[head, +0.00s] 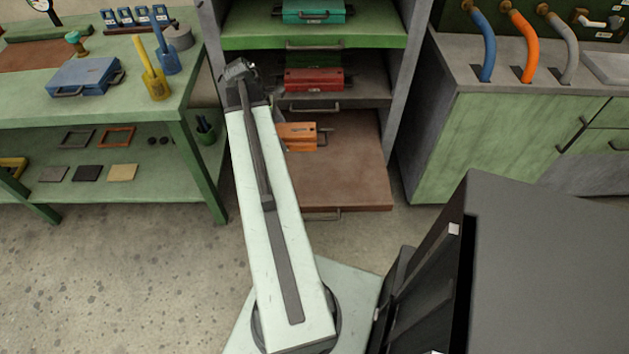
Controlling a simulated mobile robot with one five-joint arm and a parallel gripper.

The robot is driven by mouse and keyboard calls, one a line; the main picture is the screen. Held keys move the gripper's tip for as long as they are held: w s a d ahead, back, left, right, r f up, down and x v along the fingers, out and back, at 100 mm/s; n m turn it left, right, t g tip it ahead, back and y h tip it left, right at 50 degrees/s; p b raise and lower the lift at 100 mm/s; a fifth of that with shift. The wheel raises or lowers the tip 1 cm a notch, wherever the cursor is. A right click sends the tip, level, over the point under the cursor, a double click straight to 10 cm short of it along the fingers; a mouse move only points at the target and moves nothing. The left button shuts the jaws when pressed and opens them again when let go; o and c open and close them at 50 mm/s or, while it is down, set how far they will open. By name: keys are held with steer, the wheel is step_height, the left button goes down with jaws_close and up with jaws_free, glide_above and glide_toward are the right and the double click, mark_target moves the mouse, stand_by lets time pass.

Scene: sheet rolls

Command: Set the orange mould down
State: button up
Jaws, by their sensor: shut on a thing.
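A red mould (313,80) sits on the middle shelf and a teal mould (314,11) on the green upper shelf. A green workbench (110,110) stands left, with a blue mould (84,76). A green cabinet (500,140) stands right. The brown shelf's right part is bare.

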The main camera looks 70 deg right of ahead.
steer(key=w+a+f+b, duration=0.1)
steer(key=f+b, duration=0.3)
steer(key=f, duration=0.1)
steer(key=w+a+f+b, duration=0.1)
steer(key=f+b, duration=0.4)
steer(key=f, duration=0.1)
steer(key=w+a+f+b, duration=0.1)
steer(key=w+f+b, duration=0.1)
steer(key=f+b, duration=0.3)
steer(key=shift+a+f, duration=0.2)
steer(key=shift+a, duration=0.2)
steer(key=b, duration=0.2)
glide_above(318, 176)
steer(key=w, duration=0.1)
steer(key=shift+w+a+f, duration=0.2)
steer(key=shift+a+f, duration=0.05)
steer(key=shift+f, duration=0.45)
steer(key=shift+f+b, duration=1.8)
steer(key=shift+f, duration=0.15)
steer(key=o, duration=2)
steer(key=shift+o, duration=0.2)
steer(key=shift+r, duration=0.1)
steer(key=p+v, duration=1.1)
steer(key=v, duration=0.1)
